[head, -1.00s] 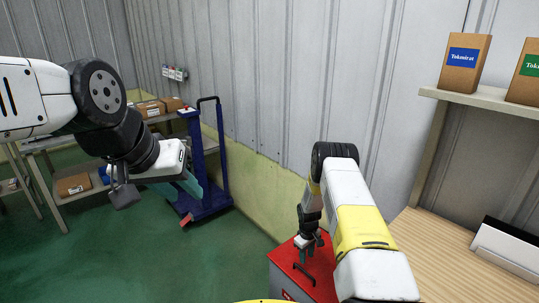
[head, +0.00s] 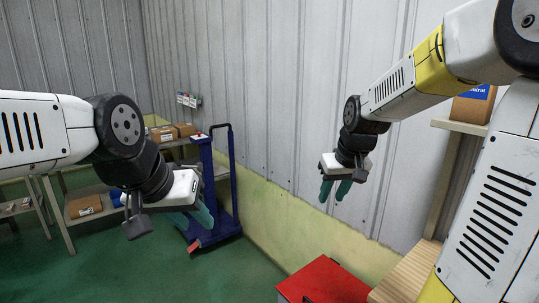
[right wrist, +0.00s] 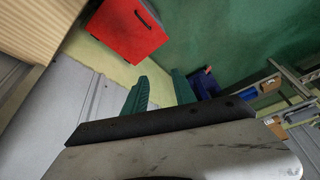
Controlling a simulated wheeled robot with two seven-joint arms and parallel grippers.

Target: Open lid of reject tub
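The reject tub's red lid (head: 325,283) is at the bottom of the head view, beside the wooden table. It looks flat and closed; the tub below is mostly cut off by the frame. The lid also shows at the top of the right wrist view (right wrist: 125,32), with a small dark handle. My right gripper (head: 334,192) is raised well above the tub, its teal fingers apart and empty; they show apart in the right wrist view too (right wrist: 160,88). My left gripper (head: 200,220) hangs at the left, far from the tub; its finger gap is unclear.
A wooden table (head: 405,280) stands right of the tub, with a shelf (head: 460,127) holding a box above it. A blue trolley (head: 218,190) and a rack with cartons (head: 85,206) stand at the left. Green floor (head: 150,270) is clear between.

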